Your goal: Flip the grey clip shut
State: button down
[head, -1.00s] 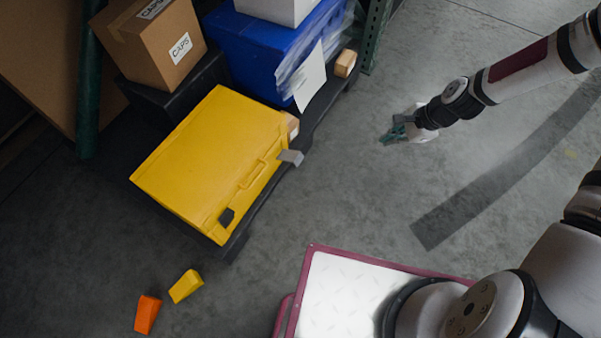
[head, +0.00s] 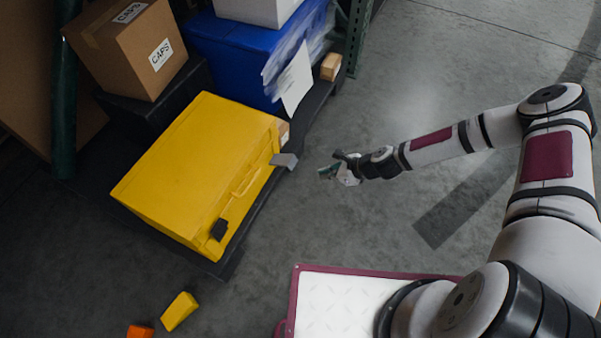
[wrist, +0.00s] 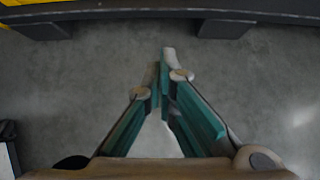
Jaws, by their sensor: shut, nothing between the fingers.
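The yellow tote (head: 200,165) lies on a dark pallet in the head view, its lid down. The grey clip (head: 284,160) sticks out from the tote's near long side, at the upper right end. A black clip (head: 219,230) sits against the same side at its lower end. My gripper (head: 328,171) is to the right of the grey clip, apart from it, with its fingers pointing toward the tote. In the wrist view my gripper (wrist: 166,75) has its green-padded fingers together and empty. The grey clip is not visible in the wrist view.
The dark pallet edge (wrist: 150,14) crosses the top of the wrist view. A blue tote (head: 235,55) and a cardboard box (head: 125,45) stand behind. Yellow (head: 179,311) and orange (head: 140,331) wedges lie on the floor. The floor between gripper and pallet is clear.

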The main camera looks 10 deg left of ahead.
aim_at(283, 162)
jog(key=b+x, duration=0.4)
jog(key=x, duration=0.6)
jog(key=shift+w+a+r+b, duration=0.2)
jog(key=shift+a+r, duration=0.1)
jog(key=shift+r, duration=0.3)
jog(key=shift+w+a+r+b, duration=0.1)
jog(key=shift+a+r+b, duration=0.15)
jog(key=shift+r, duration=0.3)
jog(key=shift+w+a+r+b, duration=0.15)
jog(key=shift+a+r, duration=0.2)
jog(key=shift+r, duration=0.25)
jog(key=shift+s, duration=0.1)
jog(key=shift+r+h+p, duration=0.4)
jog(key=shift+p, duration=0.3)
